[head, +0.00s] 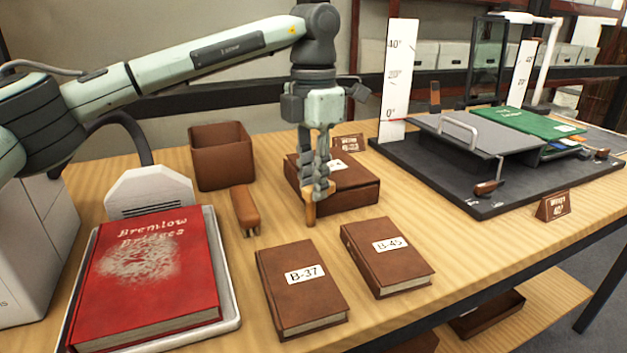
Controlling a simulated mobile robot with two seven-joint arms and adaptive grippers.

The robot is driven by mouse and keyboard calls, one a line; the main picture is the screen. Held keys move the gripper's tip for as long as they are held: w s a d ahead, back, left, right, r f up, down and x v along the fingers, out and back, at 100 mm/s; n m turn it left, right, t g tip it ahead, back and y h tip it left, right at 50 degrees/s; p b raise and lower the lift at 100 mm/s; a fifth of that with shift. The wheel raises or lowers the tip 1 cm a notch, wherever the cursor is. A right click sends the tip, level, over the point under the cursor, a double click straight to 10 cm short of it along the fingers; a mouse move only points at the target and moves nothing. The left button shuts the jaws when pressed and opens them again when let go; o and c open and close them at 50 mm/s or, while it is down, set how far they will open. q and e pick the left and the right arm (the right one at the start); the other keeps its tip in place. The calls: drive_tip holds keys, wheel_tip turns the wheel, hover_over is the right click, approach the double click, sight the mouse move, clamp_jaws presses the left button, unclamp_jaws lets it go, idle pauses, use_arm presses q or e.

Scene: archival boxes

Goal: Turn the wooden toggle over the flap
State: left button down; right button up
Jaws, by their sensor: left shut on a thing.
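A closed brown archival box (352,197) lies on the table behind the two brown books. My left gripper (319,189) points down at the left part of its front edge. Its fingers are shut on a light wooden piece, the toggle (311,213), whose lower end sticks out below the fingertips in front of the box. Light wood also shows higher up between the fingers. The fingers hide most of the toggle and the box's left part, so I cannot tell how the toggle lies over the flap. My right gripper is not in view.
Books B-37 (302,288) and B-45 (388,257) lie in front. A brush-like wooden tool (245,209), an open brown bin (221,156) and a red book (147,283) on a tray are left. A dark stand (455,180) with a grey platform is right.

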sight(312, 186)
use_arm(q)
drive_tip(key=n, duration=0.4)
drive_tip(key=shift+w, duration=0.1)
drive_tip(key=shift+a+n+b, duration=0.1)
drive_tip(key=shift+n+b, duration=0.25)
drive_tip(key=shift+n, duration=0.65)
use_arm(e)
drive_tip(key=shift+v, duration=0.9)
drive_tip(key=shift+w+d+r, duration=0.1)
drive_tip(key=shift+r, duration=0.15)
use_arm(q)
drive_tip(key=shift+n, duration=0.3)
drive_tip(key=c, duration=1.4)
unclamp_jaws()
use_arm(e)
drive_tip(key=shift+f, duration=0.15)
use_arm(q)
drive_tip(key=shift+o, duration=0.2)
wheel_tip(312, 186, up, 12)
